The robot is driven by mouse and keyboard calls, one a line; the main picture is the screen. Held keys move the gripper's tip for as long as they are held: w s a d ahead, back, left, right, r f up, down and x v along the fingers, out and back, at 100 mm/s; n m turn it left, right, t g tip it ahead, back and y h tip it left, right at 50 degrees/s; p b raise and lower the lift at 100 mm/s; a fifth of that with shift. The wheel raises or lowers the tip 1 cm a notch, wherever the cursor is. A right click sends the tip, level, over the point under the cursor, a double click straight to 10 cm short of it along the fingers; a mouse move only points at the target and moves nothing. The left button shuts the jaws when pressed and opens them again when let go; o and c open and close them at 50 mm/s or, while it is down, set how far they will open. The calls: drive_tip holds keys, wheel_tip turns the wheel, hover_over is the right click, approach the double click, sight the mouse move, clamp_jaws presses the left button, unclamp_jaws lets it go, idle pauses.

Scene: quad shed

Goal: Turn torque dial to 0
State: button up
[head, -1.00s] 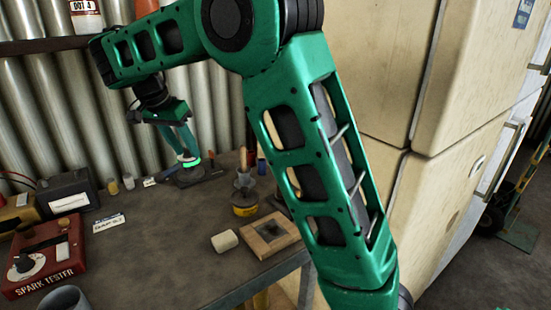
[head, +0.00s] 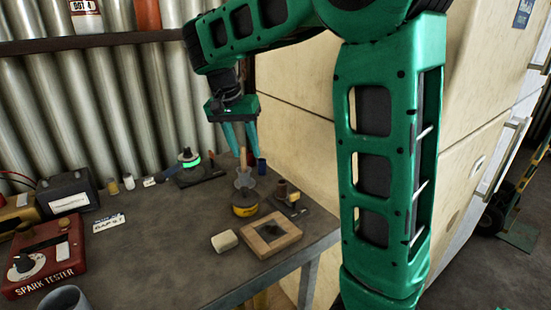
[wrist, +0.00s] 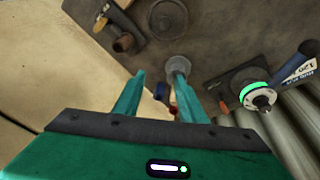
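No label reading "torque" is legible. A round knob with a lit green ring (head: 189,158) stands on a dark base plate at the back of the bench; it also shows at the right of the wrist view (wrist: 257,95). Its setting cannot be read. A red spark tester (head: 45,262) at the left has a black knob over a white dial face. My gripper (head: 242,150) is open, pointing down to the right of the green-ringed knob, near a wooden-handled tool. In the wrist view its fingers (wrist: 153,82) are apart with nothing held.
A corrugated wall is behind; a tall cream cabinet (head: 300,125) borders the right.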

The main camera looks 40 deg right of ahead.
drive_tip(key=s+d+f, duration=0.1)
drive_tip(key=s+d, duration=0.4)
drive_tip(key=s, duration=0.3)
drive_tip(key=shift+d+n+y, duration=0.2)
drive_tip(key=shift+n+y, duration=0.2)
drive_tip(key=shift+s+f, duration=0.1)
drive_tip(key=s+f+n+y, duration=0.1)
drive_tip(key=s+f, duration=0.3)
drive_tip(key=s, duration=0.7)
drive_tip(key=s+d+f+n+y, duration=0.1)
drive_tip(key=s+f, duration=0.3)
drive_tip(key=s, duration=0.8)
drive_tip(key=shift+n+g+y, duration=0.3)
drive_tip(key=shift+w+f, duration=0.3)
drive_tip(key=shift+w, duration=0.35)
